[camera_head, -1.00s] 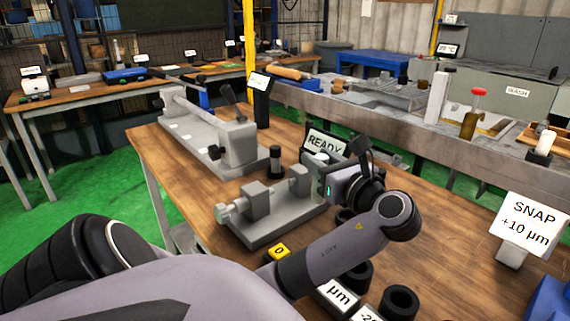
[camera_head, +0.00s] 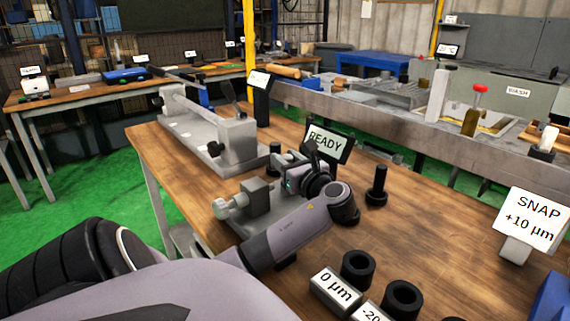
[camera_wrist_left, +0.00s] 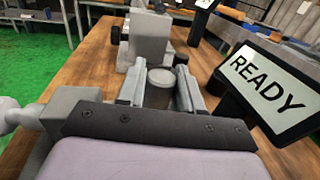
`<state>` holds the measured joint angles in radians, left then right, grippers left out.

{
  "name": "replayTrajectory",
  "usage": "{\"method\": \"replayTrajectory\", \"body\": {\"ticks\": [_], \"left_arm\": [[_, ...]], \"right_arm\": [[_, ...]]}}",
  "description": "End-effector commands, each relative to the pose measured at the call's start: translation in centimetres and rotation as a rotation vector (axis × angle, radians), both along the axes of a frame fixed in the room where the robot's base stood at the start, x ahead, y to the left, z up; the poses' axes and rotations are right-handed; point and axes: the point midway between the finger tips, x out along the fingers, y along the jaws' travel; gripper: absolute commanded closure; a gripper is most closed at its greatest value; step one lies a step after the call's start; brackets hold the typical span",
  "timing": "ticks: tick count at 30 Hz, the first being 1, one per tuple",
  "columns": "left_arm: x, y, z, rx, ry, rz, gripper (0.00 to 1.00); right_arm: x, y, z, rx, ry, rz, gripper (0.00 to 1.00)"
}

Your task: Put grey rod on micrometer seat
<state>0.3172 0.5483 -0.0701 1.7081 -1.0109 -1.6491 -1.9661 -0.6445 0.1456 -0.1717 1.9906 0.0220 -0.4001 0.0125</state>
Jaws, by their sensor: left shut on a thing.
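My left gripper (camera_wrist_left: 160,92) is shut on the grey rod (camera_wrist_left: 160,77). Its round end shows between the two grey fingers in the left wrist view. In the head view the left gripper (camera_head: 290,180) is over the right part of the micrometer seat, a grey fixture (camera_head: 257,196) with a block and a knob at its left. The arm and gripper hide the seat's front and right part, and the rod. I cannot tell whether the rod touches the seat. The seat's knob and block (camera_wrist_left: 72,98) are left of the gripper in the wrist view. My right gripper is not in view.
A READY display (camera_head: 325,141) stands close behind the gripper. A grey bench fixture (camera_head: 235,140) is behind the seat. A dark peg (camera_head: 377,186) stands at the right, with black rings (camera_head: 358,268) in front. Wooden table is clear between peg and SNAP sign (camera_head: 532,218).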

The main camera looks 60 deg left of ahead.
Motion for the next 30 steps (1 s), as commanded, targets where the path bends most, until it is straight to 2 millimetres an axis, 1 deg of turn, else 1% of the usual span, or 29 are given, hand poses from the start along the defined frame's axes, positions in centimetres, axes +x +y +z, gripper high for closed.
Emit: {"method": "replayTrajectory", "body": {"ticks": [1, 3, 13, 14, 15, 16, 24, 27, 30], "left_arm": [[-0.04, 0.53, -0.57, 0.003, 0.003, 0.002, 1.00], [-0.02, 0.88, -0.87, 0.003, 0.001, 0.001, 1.00], [0.03, 0.86, -1.03, 0.003, 0.001, 0.000, 1.00], [0.03, 0.84, -1.29, -0.001, 0.004, 0.000, 0.61], [0.03, 0.83, -1.28, -0.001, 0.003, 0.000, 0.48], [0.04, 0.83, -1.28, -0.001, 0.003, 0.000, 0.39], [0.03, 0.82, -1.25, -0.001, 0.002, 0.000, 0.39], [0.02, 0.77, -0.94, -0.001, 0.001, -0.001, 0.39], [0.03, -0.07, -0.73, -0.003, 0.004, -0.002, 0.39]], "right_arm": [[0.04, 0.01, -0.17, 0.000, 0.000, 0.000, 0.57], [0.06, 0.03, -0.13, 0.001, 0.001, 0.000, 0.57], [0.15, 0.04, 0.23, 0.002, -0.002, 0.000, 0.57], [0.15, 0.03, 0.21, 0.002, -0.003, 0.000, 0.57], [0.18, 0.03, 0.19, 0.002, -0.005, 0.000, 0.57], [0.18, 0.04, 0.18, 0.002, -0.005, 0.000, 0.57], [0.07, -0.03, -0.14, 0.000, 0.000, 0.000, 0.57], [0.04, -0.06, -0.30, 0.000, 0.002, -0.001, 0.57], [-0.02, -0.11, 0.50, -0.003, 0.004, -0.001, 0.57]]}}
